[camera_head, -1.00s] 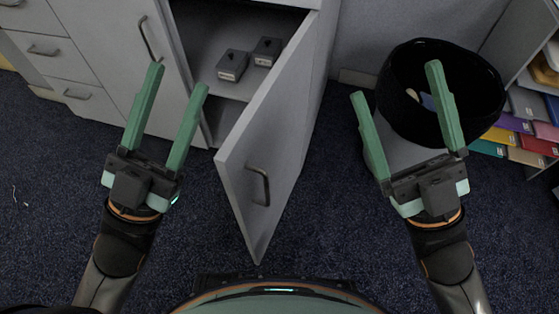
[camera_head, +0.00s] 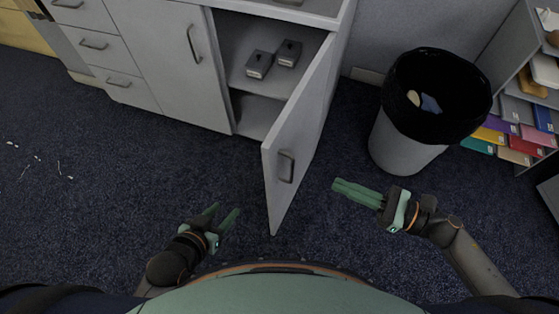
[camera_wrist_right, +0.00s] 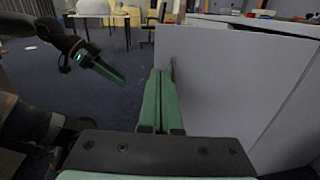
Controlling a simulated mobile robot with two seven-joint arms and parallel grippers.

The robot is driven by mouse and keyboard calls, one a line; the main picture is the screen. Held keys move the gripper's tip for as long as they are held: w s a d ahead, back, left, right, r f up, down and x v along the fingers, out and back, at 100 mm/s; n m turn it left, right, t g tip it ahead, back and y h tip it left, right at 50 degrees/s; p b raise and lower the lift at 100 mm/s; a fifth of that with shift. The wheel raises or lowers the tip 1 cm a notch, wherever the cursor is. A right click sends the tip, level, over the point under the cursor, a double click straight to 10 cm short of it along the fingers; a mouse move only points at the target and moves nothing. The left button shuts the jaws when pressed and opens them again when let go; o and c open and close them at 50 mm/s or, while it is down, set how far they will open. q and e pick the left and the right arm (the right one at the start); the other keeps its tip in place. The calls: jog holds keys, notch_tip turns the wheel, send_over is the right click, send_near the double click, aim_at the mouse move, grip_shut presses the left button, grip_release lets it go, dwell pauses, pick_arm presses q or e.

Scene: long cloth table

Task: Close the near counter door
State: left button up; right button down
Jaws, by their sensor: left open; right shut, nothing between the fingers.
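The near counter door (camera_head: 300,130) is a grey panel standing wide open from the cabinet, with a dark handle (camera_head: 287,167) on its right-hand face. In the right wrist view the door (camera_wrist_right: 235,85) fills the right side. My right gripper (camera_head: 336,187) is shut and empty, to the right of the door's free edge, its fingers pointing left towards the door; a gap shows between them. Its closed fingers also show in the right wrist view (camera_wrist_right: 161,75). My left gripper (camera_head: 226,211) is open and empty, low to the left of the door.
Two small grey boxes (camera_head: 273,59) sit on the shelf inside the open cabinet. A closed door (camera_head: 165,55) and drawers (camera_head: 92,42) are to the left. A bin with a black liner (camera_head: 405,140) stands on the right, near a shelf of coloured folders (camera_head: 515,135). Carpet around the door is clear.

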jog(key=p, duration=0.1)
send_near(272, 159)
jog(key=shift+n, duration=0.3)
jog(key=x, duration=0.7)
jog(key=shift+s+r, duration=0.1)
jog(key=shift+r, duration=0.1)
